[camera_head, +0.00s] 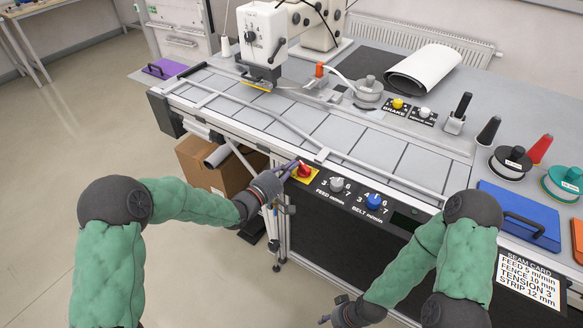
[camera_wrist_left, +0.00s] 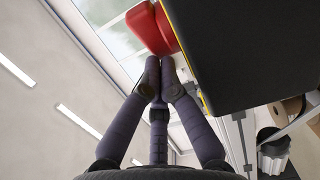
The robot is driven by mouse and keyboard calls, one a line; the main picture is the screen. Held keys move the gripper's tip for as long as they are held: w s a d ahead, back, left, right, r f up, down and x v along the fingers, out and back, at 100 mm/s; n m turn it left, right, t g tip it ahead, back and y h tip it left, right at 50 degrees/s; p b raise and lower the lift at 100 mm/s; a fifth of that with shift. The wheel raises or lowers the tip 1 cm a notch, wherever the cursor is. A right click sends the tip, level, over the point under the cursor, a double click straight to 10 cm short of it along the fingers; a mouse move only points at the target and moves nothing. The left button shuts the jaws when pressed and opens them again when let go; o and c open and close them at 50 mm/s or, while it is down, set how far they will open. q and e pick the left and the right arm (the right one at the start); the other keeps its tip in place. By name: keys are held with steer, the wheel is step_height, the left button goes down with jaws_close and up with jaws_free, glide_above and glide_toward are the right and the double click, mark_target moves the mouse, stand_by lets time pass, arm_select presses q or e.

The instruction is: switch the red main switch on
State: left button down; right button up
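The red main switch (camera_head: 304,171) is a rotary knob on a yellow plate (camera_head: 308,178), at the left end of the black front panel. My left gripper (camera_head: 294,168) is at the left side of the switch. In the left wrist view the red knob (camera_wrist_left: 146,27) stands just beyond the fingertips of my left gripper (camera_wrist_left: 160,72). Those fingers are drawn together with nothing visible between them; I cannot tell whether they touch the knob. My right gripper (camera_head: 334,318) is low at the bottom edge, partly cut off, away from the switch.
Above the panel lies the grey tabletop with a metal rail (camera_head: 285,124) and a sewing head (camera_head: 262,38). A cardboard box (camera_head: 215,170) stands below, behind the left gripper.

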arm_select(q)
steer(key=shift+w+p, duration=0.4)
steer(key=shift+w, duration=0.2)
arm_select(e)
steer(key=shift+r, duration=0.45)
steer(key=shift+a, duration=0.1)
